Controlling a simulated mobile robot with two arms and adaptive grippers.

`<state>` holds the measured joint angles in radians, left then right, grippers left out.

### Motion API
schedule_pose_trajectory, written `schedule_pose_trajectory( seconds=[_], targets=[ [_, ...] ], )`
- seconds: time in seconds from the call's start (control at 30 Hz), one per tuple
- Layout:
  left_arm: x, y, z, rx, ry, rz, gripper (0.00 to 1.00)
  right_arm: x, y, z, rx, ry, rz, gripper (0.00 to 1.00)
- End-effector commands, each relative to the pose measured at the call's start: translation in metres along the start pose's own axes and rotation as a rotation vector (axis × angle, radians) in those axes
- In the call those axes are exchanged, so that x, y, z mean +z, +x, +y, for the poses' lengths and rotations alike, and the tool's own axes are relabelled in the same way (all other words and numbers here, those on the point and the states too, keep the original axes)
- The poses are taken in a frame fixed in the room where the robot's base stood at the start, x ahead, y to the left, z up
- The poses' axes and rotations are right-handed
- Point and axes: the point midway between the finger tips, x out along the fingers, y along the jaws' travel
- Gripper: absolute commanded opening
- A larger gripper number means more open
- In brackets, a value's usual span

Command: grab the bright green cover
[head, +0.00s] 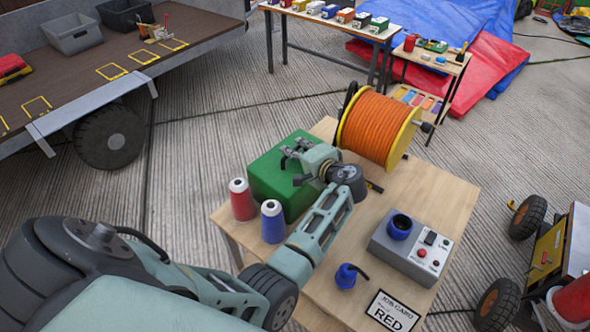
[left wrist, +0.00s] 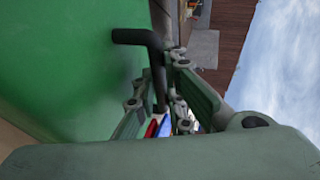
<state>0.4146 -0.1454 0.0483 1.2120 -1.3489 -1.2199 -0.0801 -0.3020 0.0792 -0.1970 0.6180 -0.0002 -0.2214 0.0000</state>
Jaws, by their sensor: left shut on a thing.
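My left gripper (head: 292,165) is at the top of the cover. In the left wrist view its fingers (left wrist: 158,110) are closed around the handle. The gripper and wrist hide part of the cover's top. My right gripper is not in view.
An orange cable reel (head: 378,127) stands close behind my wrist. A trailer stands at left.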

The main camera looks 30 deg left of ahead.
Motion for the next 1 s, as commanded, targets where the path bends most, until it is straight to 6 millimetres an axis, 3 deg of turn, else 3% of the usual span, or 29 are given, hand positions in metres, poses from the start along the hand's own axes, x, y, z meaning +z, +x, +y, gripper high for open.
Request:
schedule_pose_trajectory(
  seconds=[0.17,0.57,1.0],
  targets=[
    [0.003,0.001,0.004,0.007,-0.002,-0.005,0.0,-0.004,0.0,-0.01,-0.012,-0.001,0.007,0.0],
    [0.002,0.0,-0.001,0.006,-0.006,-0.005,0.0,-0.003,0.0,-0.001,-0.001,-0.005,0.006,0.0],
    [-0.008,-0.026,-0.076,0.002,-0.008,0.0,0.0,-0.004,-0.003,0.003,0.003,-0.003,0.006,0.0]
  ],
)
